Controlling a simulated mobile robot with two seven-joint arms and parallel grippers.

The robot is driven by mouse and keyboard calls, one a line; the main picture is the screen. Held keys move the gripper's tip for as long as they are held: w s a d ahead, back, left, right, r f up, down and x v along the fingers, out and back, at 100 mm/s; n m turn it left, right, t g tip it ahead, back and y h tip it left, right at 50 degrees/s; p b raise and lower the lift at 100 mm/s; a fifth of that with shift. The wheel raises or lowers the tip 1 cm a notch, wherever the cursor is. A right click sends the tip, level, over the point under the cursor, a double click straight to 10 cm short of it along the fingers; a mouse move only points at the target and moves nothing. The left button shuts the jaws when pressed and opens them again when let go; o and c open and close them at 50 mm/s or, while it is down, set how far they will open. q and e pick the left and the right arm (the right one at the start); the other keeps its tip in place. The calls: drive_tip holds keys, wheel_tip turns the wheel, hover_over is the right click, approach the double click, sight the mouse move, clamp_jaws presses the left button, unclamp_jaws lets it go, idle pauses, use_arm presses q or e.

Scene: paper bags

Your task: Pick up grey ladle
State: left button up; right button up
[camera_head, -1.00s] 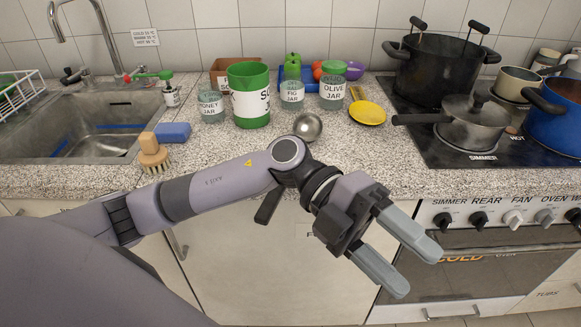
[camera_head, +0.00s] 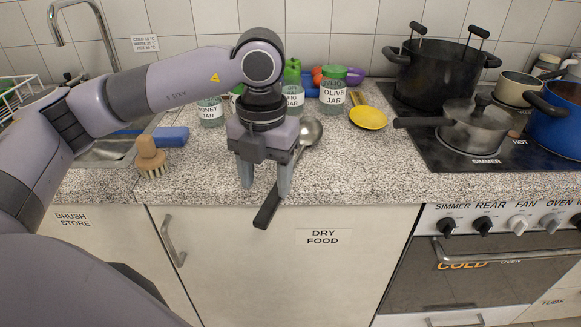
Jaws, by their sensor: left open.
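The grey ladle lies on the speckled counter, its round metal bowl (camera_head: 310,130) toward the jars and its dark handle (camera_head: 267,208) sticking out over the counter's front edge. My left gripper (camera_head: 265,185) points downward above the front edge, with its two grey fingers apart. The ladle's handle passes close by the right finger in the picture. I cannot tell whether it lies between the fingers or touches them. Part of the handle is hidden behind the gripper. My right gripper is not in view.
The olive jar (camera_head: 333,91), honey jar (camera_head: 210,111) and fig jar (camera_head: 293,97) stand behind the arm. A yellow spoon rest (camera_head: 368,118) lies right of the ladle. A wooden brush (camera_head: 150,155) and blue sponge (camera_head: 171,136) are left. A saucepan (camera_head: 473,122) stands on the hob.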

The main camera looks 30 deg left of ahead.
sight(268, 205)
use_arm(q)
drive_tip(key=f, duration=0.4)
drive_tip(key=shift+s+d+f, duration=0.15)
drive_tip(key=shift+d+f, duration=0.05)
drive_tip(key=shift+f, duration=0.1)
clamp_jaws()
drive_tip(key=shift+r, duration=0.1)
